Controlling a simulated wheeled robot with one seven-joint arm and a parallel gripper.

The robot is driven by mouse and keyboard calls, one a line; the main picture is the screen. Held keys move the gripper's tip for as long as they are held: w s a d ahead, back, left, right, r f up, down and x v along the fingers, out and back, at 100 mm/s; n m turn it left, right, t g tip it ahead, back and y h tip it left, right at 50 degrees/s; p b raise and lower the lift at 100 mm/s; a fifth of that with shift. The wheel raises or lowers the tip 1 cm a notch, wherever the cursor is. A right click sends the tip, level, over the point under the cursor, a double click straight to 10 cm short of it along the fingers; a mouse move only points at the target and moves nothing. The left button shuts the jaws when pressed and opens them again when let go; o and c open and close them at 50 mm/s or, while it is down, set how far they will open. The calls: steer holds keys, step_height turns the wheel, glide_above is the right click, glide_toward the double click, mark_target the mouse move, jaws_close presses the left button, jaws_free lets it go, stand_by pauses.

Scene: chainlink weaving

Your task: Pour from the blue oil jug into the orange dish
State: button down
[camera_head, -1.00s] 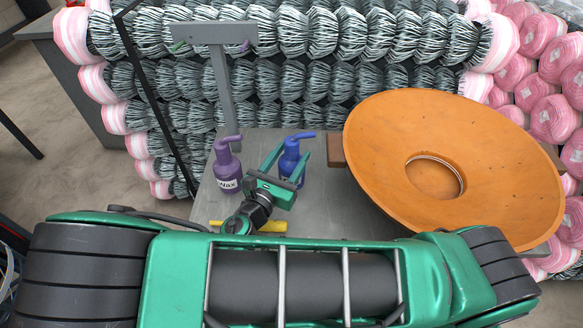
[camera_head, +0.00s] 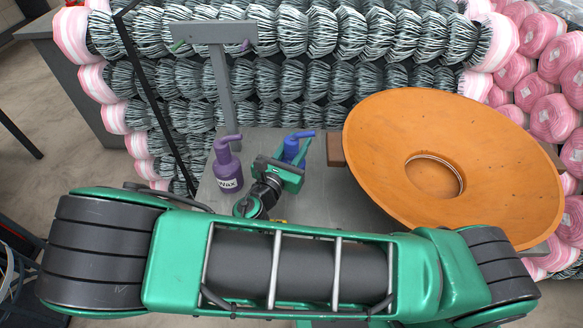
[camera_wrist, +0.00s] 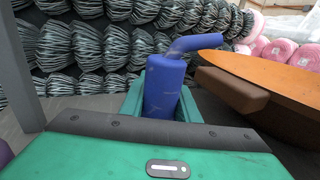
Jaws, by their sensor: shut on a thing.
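The blue oil jug (camera_head: 291,149) stands upright on the grey table, its spout pointing right. My gripper (camera_head: 291,163) is shut on it. In the wrist view the jug (camera_wrist: 163,88) sits between the two green fingers, with its spout to the right above them. Its lower part is hidden by my gripper. The large orange dish (camera_head: 380,140) is tilted, to the right of the jug, with a round ring in its middle. The dish's edge also shows at the right of the wrist view (camera_wrist: 265,72).
A purple wax bottle (camera_head: 228,170) stands close to the left of my gripper. A brown block (camera_head: 335,150) lies between the jug and the dish. A grey T-shaped stand (camera_head: 222,85) rises behind. Rolls of wire mesh (camera_head: 290,80) and pink-wrapped rolls (camera_head: 553,118) fill the back.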

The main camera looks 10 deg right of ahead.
step_height(320, 180, up, 10)
stand_by(0.8)
steer(key=c, duration=2.3)
jaws_free()
jaws_close()
steer(key=shift+s, duration=0.1)
